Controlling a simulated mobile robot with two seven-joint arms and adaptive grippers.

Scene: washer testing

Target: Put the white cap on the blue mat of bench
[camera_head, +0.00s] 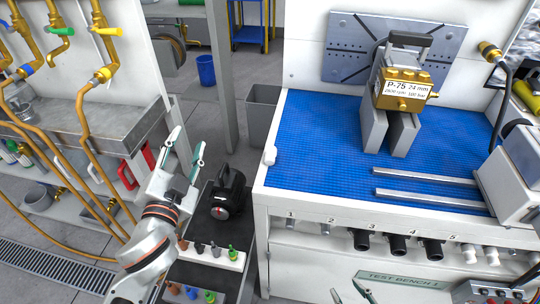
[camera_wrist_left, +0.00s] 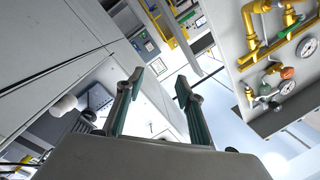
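My left gripper (camera_head: 188,146) is open and empty, left of the bench and apart from the cap. Its two green-padded fingers also stand apart with nothing between them in the left wrist view (camera_wrist_left: 160,92). My right gripper (camera_head: 350,290) shows only its fingertips at the bottom edge, in front of the bench; they stand apart with nothing seen between them. A white rounded object (camera_wrist_left: 66,105) shows in the left wrist view; I cannot tell whether it is the cap.
A gold pump (camera_head: 402,88) stands on grey blocks at the back of the mat. Two metal rails (camera_head: 425,178) lie at the right near a grey box (camera_head: 520,170). Black and white fittings hang along the bench front.

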